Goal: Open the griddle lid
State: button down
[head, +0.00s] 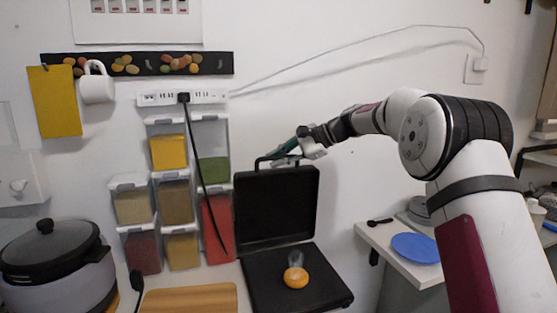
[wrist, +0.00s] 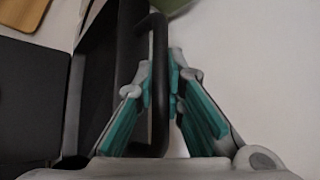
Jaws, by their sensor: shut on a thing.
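The black griddle lid (head: 276,207) stands up, roughly vertical, at the back of the griddle base (head: 297,282) in the head view. My gripper (head: 277,157) is at the lid's top edge, at the handle. In the wrist view the black handle bar (wrist: 159,90) runs between the teal-padded fingers, and my gripper (wrist: 172,85) is shut on it. The lid (wrist: 98,80) also shows there, left of the fingers. An orange-yellow round object with a clear top (head: 295,276) sits on the open griddle base.
Stacked spice dispensers (head: 174,201) stand left of the lid, with a black power cord hanging in front. A pot (head: 55,256) is at far left and a wooden board (head: 190,299) is in front. A blue plate (head: 414,247) lies on a right-hand surface.

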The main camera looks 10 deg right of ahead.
jog(key=c, duration=1.6)
grip_release()
jog(key=shift+c, duration=0.2)
jog(key=v, duration=1.2)
jog(key=s+a+n+g+h+p, duration=0.1)
jog(key=s+a+n+h, duration=0.15)
jog(key=s, duration=0.95)
jog(key=s+a+n+h+p, duration=0.1)
jog(key=s+a+n+h, duration=0.2)
jog(key=s, duration=1)
jog(key=s+d+f+n+h, duration=0.1)
jog(key=s+d+f+n, duration=0.1)
jog(key=s, duration=0.6)
jog(key=s+d+f+n+h+p, duration=0.1)
jog(key=s+f, duration=0.3)
jog(key=s, duration=0.4)
jog(key=s+d+f+n+h+p, duration=0.1)
jog(key=s+d+f+n+h, duration=0.2)
jog(key=s, duration=0.5)
jog(key=shift+s+d, duration=0.15)
jog(key=shift+s, duration=0.2)
